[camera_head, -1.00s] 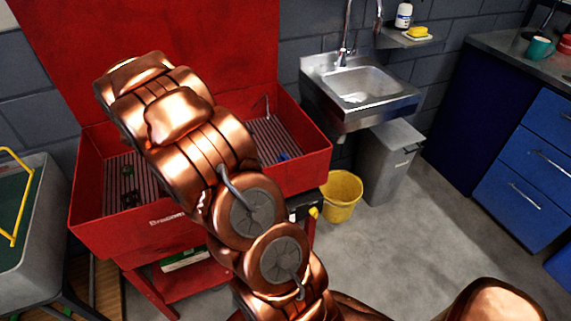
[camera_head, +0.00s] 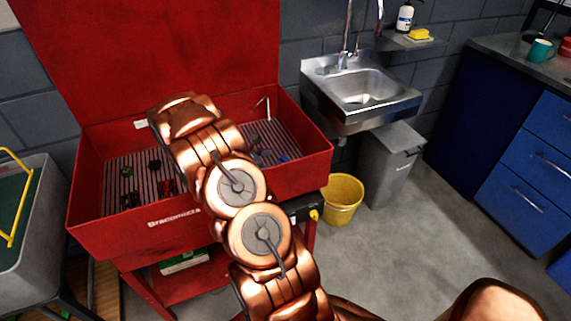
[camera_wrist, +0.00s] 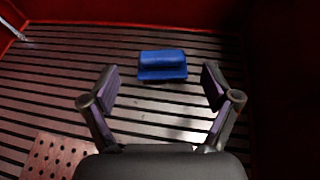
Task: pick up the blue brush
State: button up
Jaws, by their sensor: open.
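The blue brush (camera_wrist: 162,65) lies on the slatted floor of the red bin, as the wrist view shows. It looks like a short blue block with a raised top. My gripper (camera_wrist: 161,88) is open, with its two dark fingers apart and nothing between them. The brush sits just beyond the fingertips, roughly centred between them, and does not touch them. In the head view a small bit of blue (camera_head: 284,158) shows on the slats at the right of the bin.
The red bin (camera_head: 95,215) has raised walls around the slats. A perforated reddish plate (camera_wrist: 55,157) lies at lower left in the wrist view. Small dark and red items (camera_head: 127,171) lie at the bin's left. A sink (camera_head: 362,88) and yellow bucket (camera_head: 342,200) stand to the right.

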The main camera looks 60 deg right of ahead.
aim_at(285, 159)
jog(key=p+x, duration=0.1)
jog(key=x, duration=0.4)
jog(key=shift+s+a, duration=0.1)
jog(key=c, duration=1.3)
jog(key=shift+o, duration=0.2)
jog(key=shift+r, duration=0.1)
